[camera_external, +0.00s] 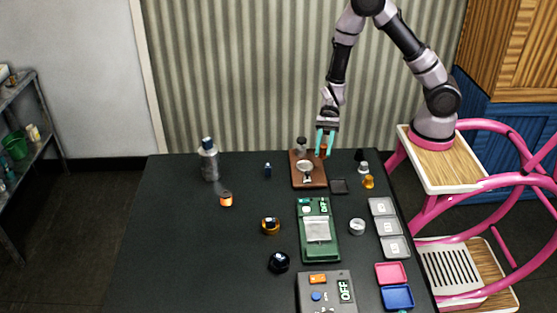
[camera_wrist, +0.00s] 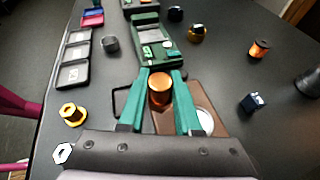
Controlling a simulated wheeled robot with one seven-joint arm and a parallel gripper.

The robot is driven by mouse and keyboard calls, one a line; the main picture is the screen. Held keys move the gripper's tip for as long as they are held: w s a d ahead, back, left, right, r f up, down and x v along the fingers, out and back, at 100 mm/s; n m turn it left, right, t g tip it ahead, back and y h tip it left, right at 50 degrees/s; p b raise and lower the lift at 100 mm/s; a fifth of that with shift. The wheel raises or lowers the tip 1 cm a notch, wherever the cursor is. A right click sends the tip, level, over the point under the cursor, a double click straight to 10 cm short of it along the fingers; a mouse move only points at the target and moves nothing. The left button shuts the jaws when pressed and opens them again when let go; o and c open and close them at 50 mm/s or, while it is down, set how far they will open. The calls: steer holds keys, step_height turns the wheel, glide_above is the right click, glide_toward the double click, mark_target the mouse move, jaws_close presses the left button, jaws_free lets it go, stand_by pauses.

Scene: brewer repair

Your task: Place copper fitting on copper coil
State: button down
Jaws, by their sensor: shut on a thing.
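The copper fitting (camera_wrist: 159,92), a shiny copper cylinder, is between the teal fingers of my gripper (camera_wrist: 161,76) in the wrist view. My gripper is shut on it. In the external view my gripper (camera_external: 325,154) is at the table's back edge, by the brown wooden board (camera_external: 318,183). The fingers partly hide the fitting there. The copper coil (camera_external: 226,199), a small orange-copper spool with dark ends, stands on the table left of the board, apart from my gripper. It also shows at the upper right of the wrist view (camera_wrist: 260,48).
A white-rimmed dish (camera_external: 306,167) is on the board. A green scale (camera_external: 331,246), an amber jar (camera_external: 271,226), a small blue bottle (camera_external: 268,170) and a grey bottle (camera_external: 209,163) stand around. Grey trays (camera_external: 389,226) line the right. The table's left front is clear.

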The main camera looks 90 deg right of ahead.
steer(key=w+a+r+m+t, duration=0.15)
steer(key=w+a, duration=0.25)
steer(key=w, duration=0.7)
steer(key=w+a+r+t+h, duration=0.15)
steer(key=w+a, duration=0.25)
steer(key=w, duration=0.7)
steer(key=w+a+r+m, duration=0.1)
steer(key=w+a+r, duration=0.25)
steer(key=w, duration=0.75)
glide_above(225, 194)
step_height(225, 194, down, 6)
steer(key=shift+f, duration=2.2)
steer(key=shift+f, duration=0.15)
steer(key=c, duration=0.6)
jaws_free()
